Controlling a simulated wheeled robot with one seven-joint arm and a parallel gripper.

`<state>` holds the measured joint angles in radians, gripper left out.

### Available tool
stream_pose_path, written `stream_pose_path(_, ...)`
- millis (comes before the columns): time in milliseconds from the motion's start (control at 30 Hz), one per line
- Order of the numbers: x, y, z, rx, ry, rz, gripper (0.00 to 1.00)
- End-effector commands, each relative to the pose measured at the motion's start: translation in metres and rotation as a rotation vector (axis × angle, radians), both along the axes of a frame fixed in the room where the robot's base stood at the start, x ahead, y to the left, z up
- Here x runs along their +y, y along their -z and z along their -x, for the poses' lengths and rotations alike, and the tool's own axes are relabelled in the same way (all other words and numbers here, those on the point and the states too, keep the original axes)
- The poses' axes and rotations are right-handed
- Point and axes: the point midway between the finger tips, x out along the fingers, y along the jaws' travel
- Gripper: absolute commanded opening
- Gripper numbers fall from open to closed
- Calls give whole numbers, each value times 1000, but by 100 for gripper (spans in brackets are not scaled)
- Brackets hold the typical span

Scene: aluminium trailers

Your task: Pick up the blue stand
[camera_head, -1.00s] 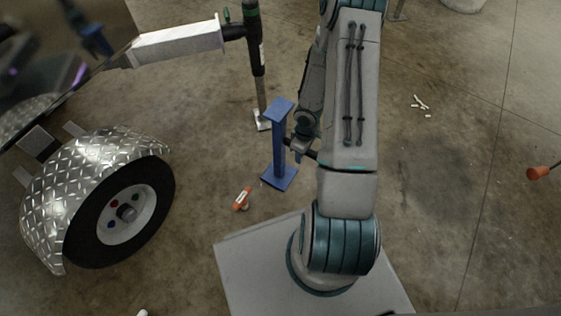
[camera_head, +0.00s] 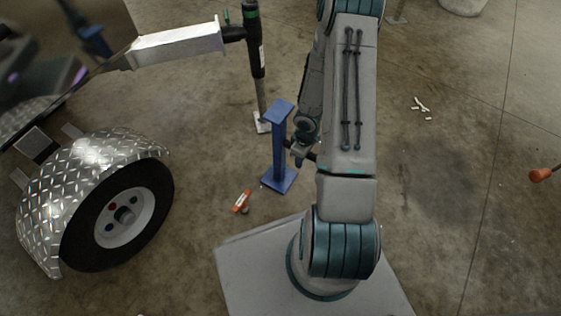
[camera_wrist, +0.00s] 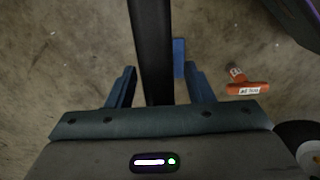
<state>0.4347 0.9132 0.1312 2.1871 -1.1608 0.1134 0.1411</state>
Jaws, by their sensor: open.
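The blue stand (camera_head: 279,148) stands upright on the floor, with a square top plate, a slim post and a flat base. My gripper (camera_head: 290,145) is at the right side of its post, about mid-height, partly hidden by my arm. In the wrist view, my gripper (camera_wrist: 160,88) has its two fingers apart. A dark upright bar, which looks like the shaded post of the stand (camera_wrist: 151,45), runs between them. A bright blue piece (camera_wrist: 179,58) shows just right of the bar. I cannot tell whether either finger touches the post.
An orange item (camera_head: 241,201) lies near the base, also in the wrist view (camera_wrist: 247,89). Floor at right is mostly clear.

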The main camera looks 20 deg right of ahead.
Motion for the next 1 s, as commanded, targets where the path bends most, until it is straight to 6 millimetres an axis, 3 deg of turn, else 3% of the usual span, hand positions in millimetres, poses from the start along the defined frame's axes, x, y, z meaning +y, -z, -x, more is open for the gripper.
stream_pose_path(133, 0, 0, 0, 0, 0, 0, 47)
stream_pose_path(167, 0, 0, 0, 0, 0, 0, 42)
stream_pose_path(300, 0, 0, 0, 0, 1, 0, 3)
stream_pose_path(333, 0, 0, 0, 0, 1, 0, 0)
stream_pose_path(767, 0, -6, -2, -6, 2, -1, 0)
stream_pose_path(1000, 0, -24, -2, -5, 1, 0, 0)
